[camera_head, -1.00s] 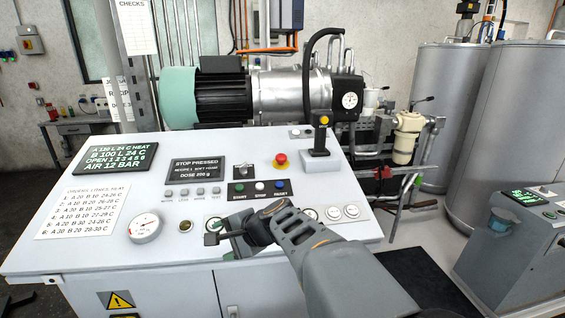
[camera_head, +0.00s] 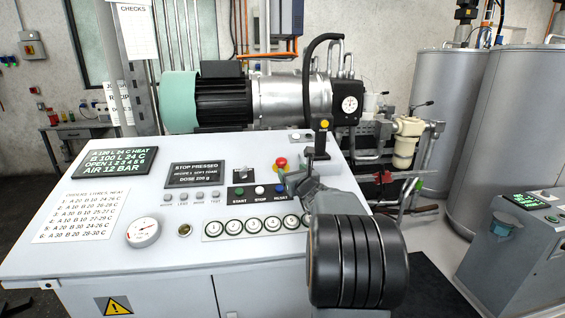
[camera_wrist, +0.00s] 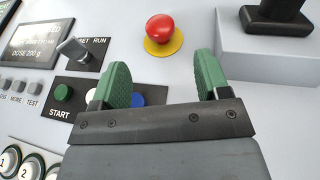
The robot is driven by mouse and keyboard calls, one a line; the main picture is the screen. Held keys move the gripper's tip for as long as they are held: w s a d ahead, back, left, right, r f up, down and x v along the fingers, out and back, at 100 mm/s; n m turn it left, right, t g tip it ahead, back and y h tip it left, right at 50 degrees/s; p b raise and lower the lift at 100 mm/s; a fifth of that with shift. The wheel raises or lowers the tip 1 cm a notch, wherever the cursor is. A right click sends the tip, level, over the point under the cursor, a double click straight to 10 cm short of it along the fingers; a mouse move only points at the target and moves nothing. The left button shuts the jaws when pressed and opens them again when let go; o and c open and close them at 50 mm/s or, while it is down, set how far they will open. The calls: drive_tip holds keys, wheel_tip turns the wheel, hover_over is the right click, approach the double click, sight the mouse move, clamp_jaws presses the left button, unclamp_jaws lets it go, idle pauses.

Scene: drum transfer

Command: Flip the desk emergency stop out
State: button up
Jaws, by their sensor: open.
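The emergency stop is a red mushroom button (camera_head: 281,162) on a yellow base, on the sloped white desk panel. In the wrist view the red button (camera_wrist: 161,28) is whole and unobstructed, ahead of and between my fingertips. My gripper (camera_head: 287,178) is just in front of it in the head view. In the wrist view my gripper (camera_wrist: 161,75) has two green finger pads spread apart with nothing between them. The pads are apart from the button. The small display (camera_head: 195,173) reads STOP PRESSED.
A joystick on a raised grey block (camera_wrist: 268,45) stands close right of the button. A selector switch (camera_wrist: 76,47) and the green START button (camera_wrist: 63,93) lie to the left. Valve buttons (camera_head: 256,226) line the panel's front.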

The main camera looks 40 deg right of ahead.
sight(283, 162)
drive_tip(key=p+x, duration=0.2)
drive_tip(key=x, duration=0.6)
drive_tip(key=shift+w, duration=0.4)
drive_tip(key=shift+c, duration=0.2)
drive_tip(key=c, duration=1.2)
drive_tip(key=shift+s+a+r+b, duration=0.1)
drive_tip(key=shift+s+r+b, duration=0.1)
drive_tip(key=shift+r+b, duration=0.4)
drive_tip(key=shift+c, duration=0.2)
drive_tip(key=o, duration=1.1)
drive_tip(key=shift+s+r, duration=0.1)
drive_tip(key=shift+r, duration=0.1)
drive_tip(key=shift+o, duration=0.9)
drive_tip(key=shift+f, duration=0.1)
drive_tip(key=b+v, duration=0.2)
drive_tip(key=v, duration=1.1)
drive_tip(key=shift+s+b, duration=0.35)
